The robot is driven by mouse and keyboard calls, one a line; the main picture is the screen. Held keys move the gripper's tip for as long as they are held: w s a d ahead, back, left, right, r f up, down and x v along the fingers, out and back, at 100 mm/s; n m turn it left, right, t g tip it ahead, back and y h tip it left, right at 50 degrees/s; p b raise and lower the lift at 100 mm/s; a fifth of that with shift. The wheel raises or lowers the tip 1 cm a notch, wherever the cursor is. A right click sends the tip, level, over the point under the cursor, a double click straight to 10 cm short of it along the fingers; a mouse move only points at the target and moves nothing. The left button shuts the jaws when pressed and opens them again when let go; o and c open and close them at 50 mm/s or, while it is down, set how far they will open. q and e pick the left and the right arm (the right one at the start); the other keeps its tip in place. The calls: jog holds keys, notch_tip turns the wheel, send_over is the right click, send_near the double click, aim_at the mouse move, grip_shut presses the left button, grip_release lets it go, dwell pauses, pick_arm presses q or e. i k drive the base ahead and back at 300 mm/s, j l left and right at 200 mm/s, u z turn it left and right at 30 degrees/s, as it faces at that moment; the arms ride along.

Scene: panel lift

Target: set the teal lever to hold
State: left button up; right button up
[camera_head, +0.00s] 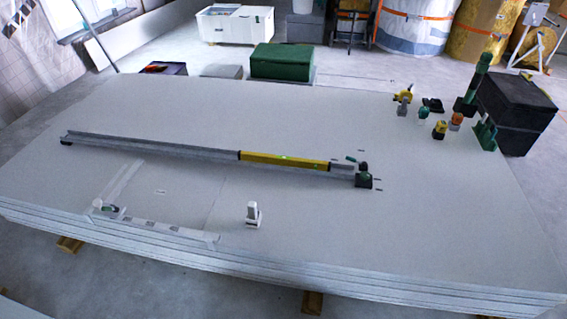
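A small dark green or teal lever-like piece (352,159) sticks out to the left near the right end of a long grey rail (190,149). It is beside a dark block (364,180) at that rail end. The piece is too small to read any mark or setting on it. Another small green part (112,208) shows on a pale frame at the front left; I cannot tell what it is. Neither of my grippers is in view.
The rail, with a yellow bar (285,160) on it, lies across a large stack of white panels (400,240). A small white upright piece (253,213) stands in front. Several small tools and a green stand (486,134) are at the back right. The right front is clear.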

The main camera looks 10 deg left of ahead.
aim_at(364, 164)
jog(key=i+l, duration=0.3)
jog(key=l, duration=0.15)
jog(key=i+l+u, duration=0.1)
jog(key=i+l, duration=0.2)
jog(key=l, duration=0.15)
jog(key=i+l, duration=0.3)
jog(key=l, duration=0.15)
jog(key=u, duration=1.5)
